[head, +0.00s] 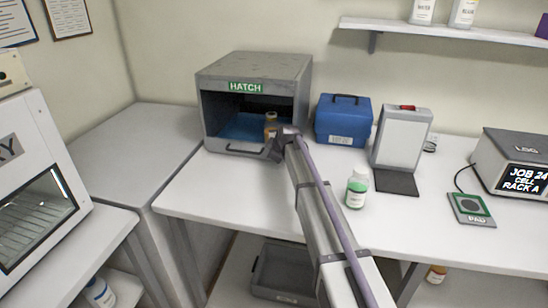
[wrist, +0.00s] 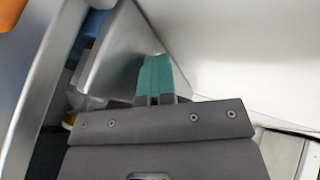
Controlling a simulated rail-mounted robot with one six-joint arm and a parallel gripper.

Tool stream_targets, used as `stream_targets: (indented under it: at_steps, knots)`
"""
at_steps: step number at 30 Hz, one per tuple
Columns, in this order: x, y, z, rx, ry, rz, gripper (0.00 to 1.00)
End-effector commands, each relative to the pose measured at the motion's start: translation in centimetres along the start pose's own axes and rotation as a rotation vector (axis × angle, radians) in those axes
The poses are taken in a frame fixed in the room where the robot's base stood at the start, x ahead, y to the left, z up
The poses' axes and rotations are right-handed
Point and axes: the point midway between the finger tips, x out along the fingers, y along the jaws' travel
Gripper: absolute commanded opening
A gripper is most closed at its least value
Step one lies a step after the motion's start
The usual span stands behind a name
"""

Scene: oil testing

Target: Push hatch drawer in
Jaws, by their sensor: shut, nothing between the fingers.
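The grey hatch box (head: 299,72), labelled HATCH, stands at the back of the bench with its front open. Its drawer shows a blue floor (head: 236,128) and a grey front with a handle (head: 238,153) at the bottom. An amber bottle (head: 270,119) stands upright in the drawer's right part. My gripper (head: 276,150) is at the drawer front's right end, partly hiding it; I cannot tell whether they touch. In the wrist view its teal fingertips (wrist: 155,75) are together and empty, close to a grey metal panel (wrist: 120,50).
A blue case (head: 343,122) stands right of the hatch, then a white upright panel device (head: 403,138). A green-labelled bottle (head: 357,187) stands close to the right of my arm. The bench left of my arm is clear in front of the hatch.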

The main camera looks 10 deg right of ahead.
Motion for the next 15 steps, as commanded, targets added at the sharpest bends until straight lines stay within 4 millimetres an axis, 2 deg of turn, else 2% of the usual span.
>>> stream_targets:
  at_steps: [1,9,11,15]
  knots:
    - [0.1,0.5,-0.1,0.0,0.003,0.01,0.0]
    - [0.0,0.4,-0.1,0.001,0.004,0.012,0.0]
    - [-0.2,0.1,-0.1,0.001,0.004,0.011,0.0]
    - [-1.4,-2.0,0.0,0.001,0.003,0.007,0.0]
